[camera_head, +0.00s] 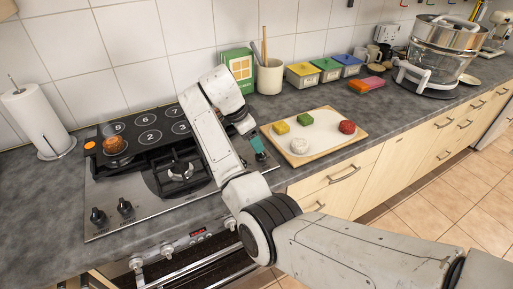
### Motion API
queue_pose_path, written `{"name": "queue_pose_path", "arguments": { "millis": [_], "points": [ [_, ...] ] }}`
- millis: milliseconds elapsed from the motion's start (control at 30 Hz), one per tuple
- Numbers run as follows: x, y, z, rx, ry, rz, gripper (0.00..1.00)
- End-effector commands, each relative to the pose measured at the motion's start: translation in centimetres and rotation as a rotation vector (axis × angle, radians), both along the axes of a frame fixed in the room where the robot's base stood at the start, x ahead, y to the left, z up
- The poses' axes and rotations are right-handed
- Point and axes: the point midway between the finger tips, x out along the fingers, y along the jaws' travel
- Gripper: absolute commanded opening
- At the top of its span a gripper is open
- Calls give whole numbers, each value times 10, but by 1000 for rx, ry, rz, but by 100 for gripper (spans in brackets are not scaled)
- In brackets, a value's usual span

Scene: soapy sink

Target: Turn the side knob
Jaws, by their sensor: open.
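The steel cooktop (150,200) is set in the grey counter. Two black knobs, one at its front left (97,216) and one beside it (124,207), stand upright on its surface. Another dark knob (262,157) shows at its right edge. Silvery knobs, including one on the left (136,263) and one further right (167,249), stick out from the oven front below. My gripper (259,147) points down just above the cooktop's right edge, close to the dark knob there. It is open and small in view; I cannot tell whether it touches that knob.
A board (310,152) with coloured lumps lies right of the cooktop. A black numbered panel (150,136) with a brown round item (115,144) is at the back. A utensil crock (269,78) and paper roll (35,118) stand near the wall.

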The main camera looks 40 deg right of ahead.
Motion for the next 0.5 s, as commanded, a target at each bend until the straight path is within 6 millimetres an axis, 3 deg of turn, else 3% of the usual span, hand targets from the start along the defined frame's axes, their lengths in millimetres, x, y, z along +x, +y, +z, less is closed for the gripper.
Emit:
{"name": "queue_pose_path", "arguments": {
  "millis": [233,500],
  "points": [
    [5,16,39,-1,-2,1,64],
    [6,21,52,0,1,0,64]
  ]
}}
